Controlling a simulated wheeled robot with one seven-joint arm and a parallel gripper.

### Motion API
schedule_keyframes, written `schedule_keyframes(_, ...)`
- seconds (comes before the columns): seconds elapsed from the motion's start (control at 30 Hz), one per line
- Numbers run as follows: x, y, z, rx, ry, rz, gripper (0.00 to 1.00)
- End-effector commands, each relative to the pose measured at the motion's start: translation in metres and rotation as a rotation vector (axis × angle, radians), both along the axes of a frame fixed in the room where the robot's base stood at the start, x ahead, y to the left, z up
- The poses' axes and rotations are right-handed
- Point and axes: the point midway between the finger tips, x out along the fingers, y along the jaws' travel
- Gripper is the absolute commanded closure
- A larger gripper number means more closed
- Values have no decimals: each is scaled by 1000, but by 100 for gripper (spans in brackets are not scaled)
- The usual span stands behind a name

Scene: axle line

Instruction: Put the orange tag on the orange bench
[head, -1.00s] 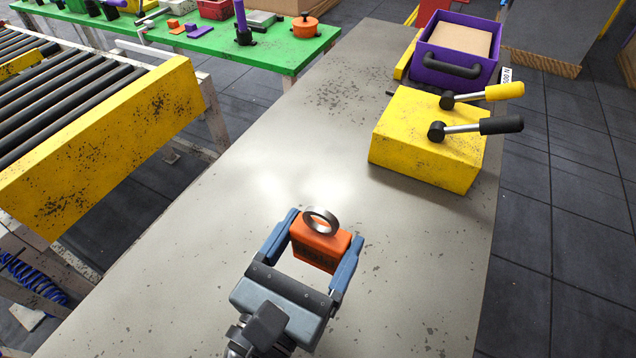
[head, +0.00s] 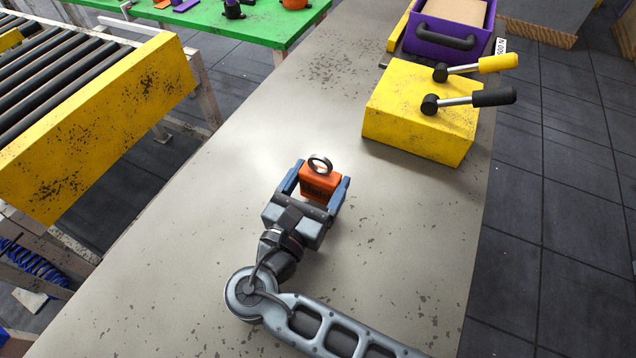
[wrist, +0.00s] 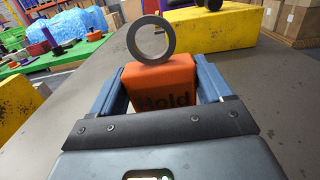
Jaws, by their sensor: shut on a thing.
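The orange tag (head: 320,183) is a small orange block with a metal ring on top. In the wrist view the orange tag (wrist: 162,88) shows dark lettering that reads "Hold". My gripper (head: 321,184) is shut on it, one blue finger on each side, over the grey table. I cannot tell whether the tag touches the table. My gripper also fills the lower part of the wrist view (wrist: 161,90). No orange bench can be made out in these frames.
The grey table (head: 250,150) is clear around my gripper. A yellow box (head: 420,115) with two levers stands at the right, before a purple drawer (head: 447,45). A green table (head: 255,32) with small items is at the back left, beside a roller conveyor (head: 60,75).

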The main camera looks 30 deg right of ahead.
Motion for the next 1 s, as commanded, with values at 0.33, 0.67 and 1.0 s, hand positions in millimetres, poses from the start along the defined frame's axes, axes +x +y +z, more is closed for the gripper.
schedule_keyframes(0.33,0,0,-15,1,-1,0,53)
schedule_keyframes(0.67,0,0,-18,1,-1,0,10)
schedule_keyframes(1.0,0,0,-17,1,-1,0,0)
